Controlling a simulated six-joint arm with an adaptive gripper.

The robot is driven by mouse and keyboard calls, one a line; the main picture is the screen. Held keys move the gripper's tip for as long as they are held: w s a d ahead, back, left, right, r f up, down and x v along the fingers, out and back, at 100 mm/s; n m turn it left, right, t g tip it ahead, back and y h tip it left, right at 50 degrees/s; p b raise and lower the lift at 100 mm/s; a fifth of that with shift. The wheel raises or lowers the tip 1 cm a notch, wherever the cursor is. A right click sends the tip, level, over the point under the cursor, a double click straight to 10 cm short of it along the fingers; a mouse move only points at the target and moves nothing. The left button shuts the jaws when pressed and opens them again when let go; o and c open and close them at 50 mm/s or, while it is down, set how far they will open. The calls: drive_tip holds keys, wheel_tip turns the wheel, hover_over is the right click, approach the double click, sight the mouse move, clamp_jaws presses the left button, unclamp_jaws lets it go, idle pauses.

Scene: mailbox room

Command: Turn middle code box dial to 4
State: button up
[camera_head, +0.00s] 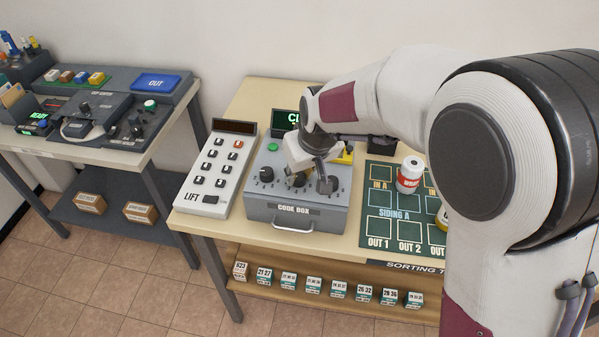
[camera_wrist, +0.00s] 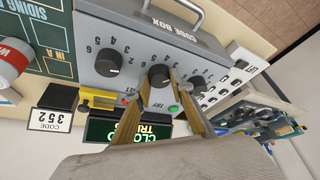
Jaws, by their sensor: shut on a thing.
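The grey code box (camera_head: 293,216) sits on the wooden table, with three black dials on its top. The middle dial (camera_wrist: 158,76) shows between my two brassy fingers in the wrist view. My gripper (camera_wrist: 160,84) is shut on this dial, one finger on each side. In the head view my gripper (camera_head: 301,178) covers most of the middle dial. The left dial (camera_head: 266,174) stands free; the right dial (camera_wrist: 108,62) shows clear in the wrist view. Numbers ring the dials, but the middle dial's pointer is too small to read.
A LIFT keypad (camera_head: 214,172) stands left of the box. A sorting board (camera_head: 378,225) with a white-and-red can (camera_head: 410,174) lies to the right. A green-lettered display (camera_head: 286,122) and a CODE 352 card (camera_wrist: 52,120) are behind the box.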

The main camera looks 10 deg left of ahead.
drive_tip(key=shift+w+d+n+g+y, duration=0.1)
drive_tip(key=shift+n+g+y, duration=0.25)
drive_tip(key=shift+n, duration=0.8)
drive_tip(key=shift+w+n+g+y, duration=0.1)
drive_tip(key=shift+n+g+y, duration=0.2)
drive_tip(key=shift+n, duration=0.85)
drive_tip(key=shift+n+g, duration=0.85)
drive_tip(key=shift+n, duration=1.15)
drive_tip(key=o, duration=1.1)
drive_tip(key=shift+y, duration=0.25)
drive_tip(key=v, duration=0.7)
drive_tip(key=shift+r, duration=0.25)
